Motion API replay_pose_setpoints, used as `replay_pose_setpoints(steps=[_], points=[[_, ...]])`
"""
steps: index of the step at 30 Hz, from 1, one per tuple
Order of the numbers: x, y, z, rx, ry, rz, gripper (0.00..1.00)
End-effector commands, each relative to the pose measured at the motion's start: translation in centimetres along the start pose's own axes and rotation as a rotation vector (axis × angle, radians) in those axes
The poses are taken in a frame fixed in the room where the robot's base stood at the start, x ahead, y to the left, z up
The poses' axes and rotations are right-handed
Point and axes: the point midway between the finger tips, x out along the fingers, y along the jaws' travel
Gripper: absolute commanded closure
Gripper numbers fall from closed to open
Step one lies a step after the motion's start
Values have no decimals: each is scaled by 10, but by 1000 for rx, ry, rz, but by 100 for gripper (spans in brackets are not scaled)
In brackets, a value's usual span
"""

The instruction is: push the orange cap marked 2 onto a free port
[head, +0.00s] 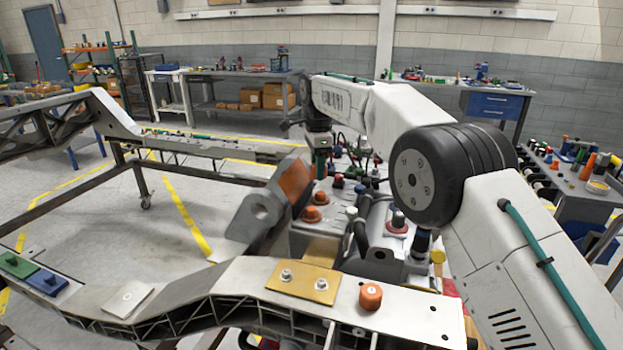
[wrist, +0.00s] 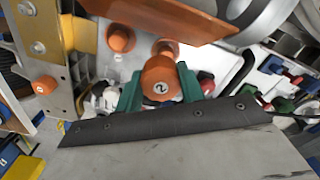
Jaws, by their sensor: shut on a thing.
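The orange cap marked 2 (wrist: 160,82) is between the green fingers of my gripper (wrist: 158,90) in the wrist view. My gripper is shut on it, with the numbered face toward the wrist camera. In the head view my gripper (head: 321,160) is above the far side of the grey machinery block (head: 300,242), and the held cap is hard to make out. Two orange caps (head: 312,214) (head: 320,198) sit on that block; they also show beyond the held cap in the wrist view (wrist: 120,38). I cannot tell which ports are free.
A separate orange cap (head: 370,296) stands on the near white rail (head: 230,285), beside a bolted tan plate (head: 303,282). A grey bracket with an orange plate (head: 295,181) rises close to my gripper. A red-ringed fitting (head: 397,224) and hoses crowd the block's right side.

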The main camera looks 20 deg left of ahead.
Motion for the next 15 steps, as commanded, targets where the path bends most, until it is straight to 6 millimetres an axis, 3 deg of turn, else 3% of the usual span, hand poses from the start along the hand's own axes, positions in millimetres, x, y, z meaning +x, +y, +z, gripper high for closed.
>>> replay_pose_setpoints(steps=[8, 15], points=[[6, -10, -9, 24, 0, -1, 94], [29, -9, -8, 24, 0, 0, 94]])
